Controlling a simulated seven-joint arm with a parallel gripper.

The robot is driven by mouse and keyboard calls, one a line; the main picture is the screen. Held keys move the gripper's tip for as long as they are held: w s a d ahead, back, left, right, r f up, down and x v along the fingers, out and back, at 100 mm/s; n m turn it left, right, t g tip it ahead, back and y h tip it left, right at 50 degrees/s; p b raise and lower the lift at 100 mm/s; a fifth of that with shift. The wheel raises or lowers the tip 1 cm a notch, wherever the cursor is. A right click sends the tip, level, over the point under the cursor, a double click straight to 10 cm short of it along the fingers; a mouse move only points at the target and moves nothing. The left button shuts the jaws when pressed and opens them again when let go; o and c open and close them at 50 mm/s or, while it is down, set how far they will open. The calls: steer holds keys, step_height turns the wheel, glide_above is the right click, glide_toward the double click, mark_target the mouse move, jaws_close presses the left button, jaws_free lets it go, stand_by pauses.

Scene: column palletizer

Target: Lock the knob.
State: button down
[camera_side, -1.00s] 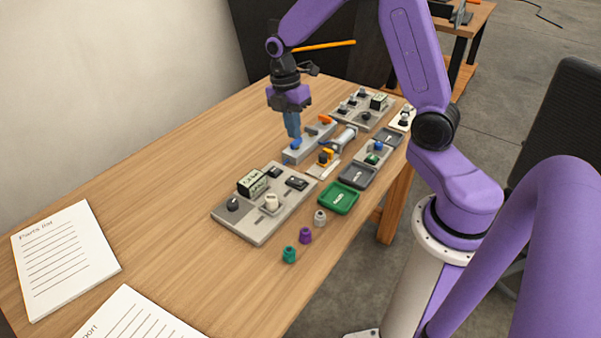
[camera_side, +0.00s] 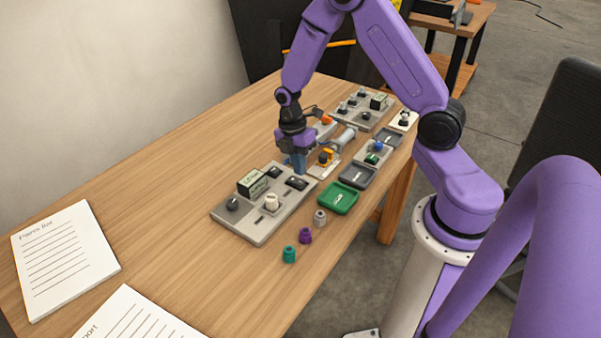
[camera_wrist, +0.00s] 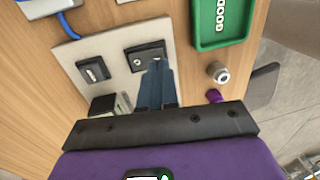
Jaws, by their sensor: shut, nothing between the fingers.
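The grey control panel (camera_side: 250,228) lies on the table, with a dark round knob (camera_side: 233,203) at its left and a pale upright knob (camera_side: 271,201) near its front. I cannot tell which one the task means. Two black fittings, a left one (camera_side: 274,172) and a right one (camera_side: 297,183), sit at the panel's far end. My gripper (camera_side: 299,170) is shut and empty, pointing down just above that end. In the wrist view the closed blue fingers (camera_wrist: 157,68) overlap the edge of a black square fitting with a round silver centre (camera_wrist: 138,61); contact is unclear. Both knobs are hidden there.
A green tray (camera_side: 338,198) and a dark tray (camera_side: 358,176) lie right of the panel. An orange-topped device (camera_side: 325,157) stands close to my gripper. Several small pegs, including a purple one (camera_side: 305,236), stand in front. The table's left side is clear apart from papers (camera_side: 65,260).

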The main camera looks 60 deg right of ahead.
mark_target(302, 182)
steer(key=shift+s+f, duration=0.2)
steer(key=shift+f, duration=1.15)
steer(key=shift+s+f, duration=0.1)
steer(key=shift+f, duration=0.15)
steer(key=shift+w+r, duration=0.25)
steer(key=shift+w, duration=0.5)
steer(key=shift+r, duration=0.1)
steer(key=shift+r, duration=0.3)
step_height(302, 182, up, 13)
steer(key=s, duration=0.2)
